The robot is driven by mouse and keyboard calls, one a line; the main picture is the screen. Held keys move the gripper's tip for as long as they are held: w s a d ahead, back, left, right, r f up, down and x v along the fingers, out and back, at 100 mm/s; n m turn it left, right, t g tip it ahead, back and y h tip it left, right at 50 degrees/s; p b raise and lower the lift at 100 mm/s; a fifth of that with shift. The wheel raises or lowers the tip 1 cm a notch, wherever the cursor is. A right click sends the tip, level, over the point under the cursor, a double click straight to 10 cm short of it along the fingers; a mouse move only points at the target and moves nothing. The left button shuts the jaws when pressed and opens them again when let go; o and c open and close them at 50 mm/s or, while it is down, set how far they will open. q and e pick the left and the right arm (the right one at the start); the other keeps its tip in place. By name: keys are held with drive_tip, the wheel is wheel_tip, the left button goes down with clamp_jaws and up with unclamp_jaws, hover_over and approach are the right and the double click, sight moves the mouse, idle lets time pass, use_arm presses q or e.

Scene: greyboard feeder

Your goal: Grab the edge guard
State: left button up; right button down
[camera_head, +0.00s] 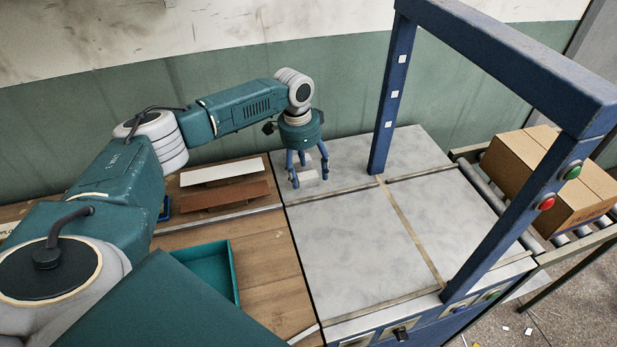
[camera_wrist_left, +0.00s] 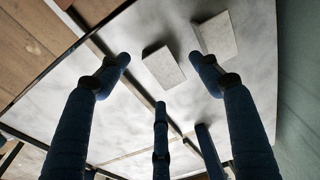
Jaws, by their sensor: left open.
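Two small pale grey blocks lie on the grey stone-like plate (camera_head: 350,235) near its back left. They are likely edge guards, though I cannot be sure. In the left wrist view one block (camera_wrist_left: 163,67) lies between and just beyond the fingertips, and the other block (camera_wrist_left: 215,37) lies to its right. In the head view the near block (camera_head: 307,176) shows between the fingers. My left gripper (camera_head: 308,180) points down over it with its blue fingers spread, open and empty. In the wrist view the gripper (camera_wrist_left: 160,62) shows no clear contact with either block. My right gripper is not in view.
A white strip (camera_head: 222,169) and a brown strip (camera_head: 225,195) lie on the wooden bench left of the plate. A teal tray (camera_head: 235,270) stands nearer. A blue frame (camera_head: 391,100) rises over the plate. A cardboard box (camera_head: 545,185) sits on rollers at right.

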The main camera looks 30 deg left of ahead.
sight(308, 179)
use_arm(q)
drive_tip(key=shift+w+d+f, duration=0.1)
drive_tip(key=shift+f, duration=1.3)
drive_tip(key=c, duration=1)
drive_tip(key=shift+r, duration=0.15)
